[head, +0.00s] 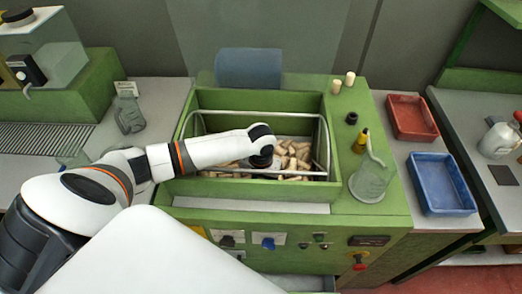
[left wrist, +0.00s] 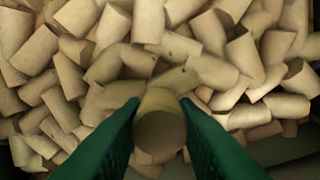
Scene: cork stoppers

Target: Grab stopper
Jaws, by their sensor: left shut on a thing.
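A green bin (head: 178,187) holds a pile of loose cork stoppers (head: 297,158). My left arm reaches into the bin from the left, and my left gripper (head: 262,160) is down at the pile, its fingers mostly hidden in the head view. In the left wrist view the green fingers (left wrist: 160,125) are shut on one cork stopper (left wrist: 160,128), with its round end facing the camera. Many other corks (left wrist: 75,75) lie behind and around it. I cannot tell whether the held cork still touches the pile. My right gripper is not in view.
A metal rail (head: 250,114) runs around the bin. Two corks (head: 343,82) stand on the machine's back right top.

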